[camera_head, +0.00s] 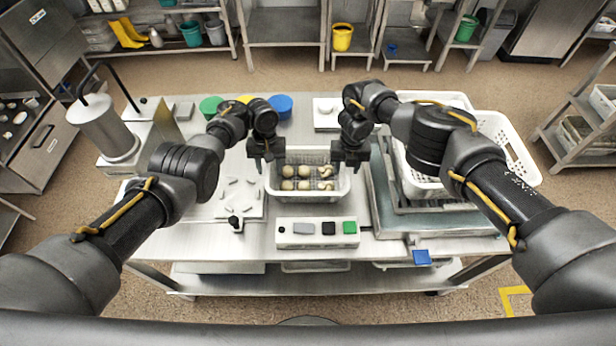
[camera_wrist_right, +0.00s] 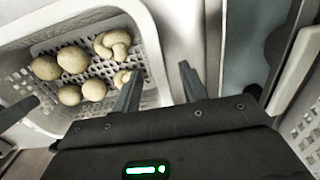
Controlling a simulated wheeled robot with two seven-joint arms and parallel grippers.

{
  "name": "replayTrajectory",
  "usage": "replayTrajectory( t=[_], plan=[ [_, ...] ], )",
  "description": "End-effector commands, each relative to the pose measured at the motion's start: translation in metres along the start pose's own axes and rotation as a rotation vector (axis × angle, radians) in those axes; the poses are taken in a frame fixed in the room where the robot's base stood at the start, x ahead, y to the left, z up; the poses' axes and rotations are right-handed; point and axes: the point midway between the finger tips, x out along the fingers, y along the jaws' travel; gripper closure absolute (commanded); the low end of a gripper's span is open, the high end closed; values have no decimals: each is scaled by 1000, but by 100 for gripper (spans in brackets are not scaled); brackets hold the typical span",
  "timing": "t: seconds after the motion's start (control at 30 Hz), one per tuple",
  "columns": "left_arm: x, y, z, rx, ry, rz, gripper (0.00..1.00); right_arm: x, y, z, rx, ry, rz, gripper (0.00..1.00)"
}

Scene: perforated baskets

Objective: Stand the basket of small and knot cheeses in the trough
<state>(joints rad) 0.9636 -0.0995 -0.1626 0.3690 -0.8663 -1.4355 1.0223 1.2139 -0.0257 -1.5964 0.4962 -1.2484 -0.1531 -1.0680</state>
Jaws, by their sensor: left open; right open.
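The white perforated basket (camera_head: 303,196) stands at mid-table behind a button panel. It holds several small round cheeses (camera_head: 288,171) and knot cheeses (camera_head: 325,171), the knots at the right; they show in the right wrist view too (camera_wrist_right: 72,60). My left gripper (camera_head: 264,165) is open at the basket's left end. My right gripper (camera_head: 347,165) is open at its right end; in the right wrist view its fingers (camera_wrist_right: 160,85) straddle the basket's end wall (camera_wrist_right: 148,48), one inside, one outside. A steel trough (camera_head: 385,208) lies to the right, partly hidden by my right arm.
A large white perforated basket (camera_head: 502,138) stands at the right, over the trough's far side. The button panel (camera_head: 300,233) is in front of the cheese basket. A white board (camera_head: 225,208) lies left; coloured lids (camera_head: 281,104) and a small scale (camera_head: 326,117) sit behind.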

Motion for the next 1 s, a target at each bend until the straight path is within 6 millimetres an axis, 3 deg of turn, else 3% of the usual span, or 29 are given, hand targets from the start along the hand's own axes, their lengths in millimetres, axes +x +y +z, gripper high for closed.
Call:
replayTrajectory(
  t=[0.2, 0.53, 0.87, 1.0],
  plan=[
    [12, 0, 0, -1, 1, -1, 57, 11, 0, 0, -1, -2, 0, 57],
    [13, 0, 0, 0, 2, -1, 57, 12, 0, 0, -1, -3, 0, 57],
    [13, 0, 0, 0, 2, -1, 100, 12, 0, 0, -1, -3, 0, 100],
    [13, 0, 0, -1, 1, -1, 100, 12, 0, 0, -1, -3, 0, 100]
  ],
)
